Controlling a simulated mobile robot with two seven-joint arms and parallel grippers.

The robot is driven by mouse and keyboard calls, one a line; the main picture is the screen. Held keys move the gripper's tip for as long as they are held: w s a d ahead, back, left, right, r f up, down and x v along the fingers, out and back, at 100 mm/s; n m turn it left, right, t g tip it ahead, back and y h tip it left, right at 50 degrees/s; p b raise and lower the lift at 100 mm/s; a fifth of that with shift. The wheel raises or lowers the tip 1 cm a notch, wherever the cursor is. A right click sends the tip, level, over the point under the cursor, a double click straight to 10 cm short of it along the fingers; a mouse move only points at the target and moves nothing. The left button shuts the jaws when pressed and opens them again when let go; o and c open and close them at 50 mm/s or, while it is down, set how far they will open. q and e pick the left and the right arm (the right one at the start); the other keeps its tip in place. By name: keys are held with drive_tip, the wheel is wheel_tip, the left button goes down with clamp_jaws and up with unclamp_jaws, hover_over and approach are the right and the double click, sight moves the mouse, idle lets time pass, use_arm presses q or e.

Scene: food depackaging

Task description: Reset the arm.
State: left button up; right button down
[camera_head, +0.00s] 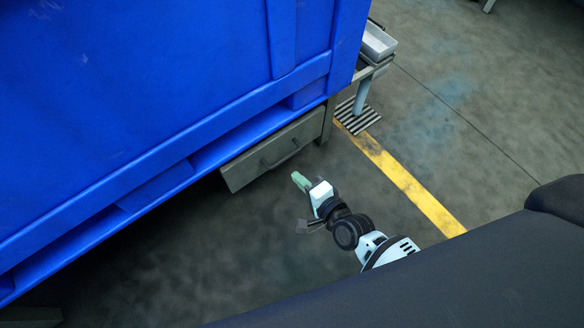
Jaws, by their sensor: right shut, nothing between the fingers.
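My right arm reaches up from the lower right in the head view, white and black, over the dark floor. My right gripper (300,181) has pale green fingers that point up and left. The fingers are together and hold nothing. The gripper appears apart from the big blue container (150,110) and from the grey drawer front under it (270,152). My left gripper is not in view.
The blue container fills the upper left. A metal tray (378,42) sits on a stand behind its right corner, above a striped floor plate (357,117). A yellow line (410,185) crosses the floor. Open floor lies to the right.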

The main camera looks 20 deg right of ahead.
drive_tip(key=shift+s+d+r, duration=0.1)
drive_tip(key=shift+s+d, duration=0.05)
drive_tip(key=shift+s, duration=0.25)
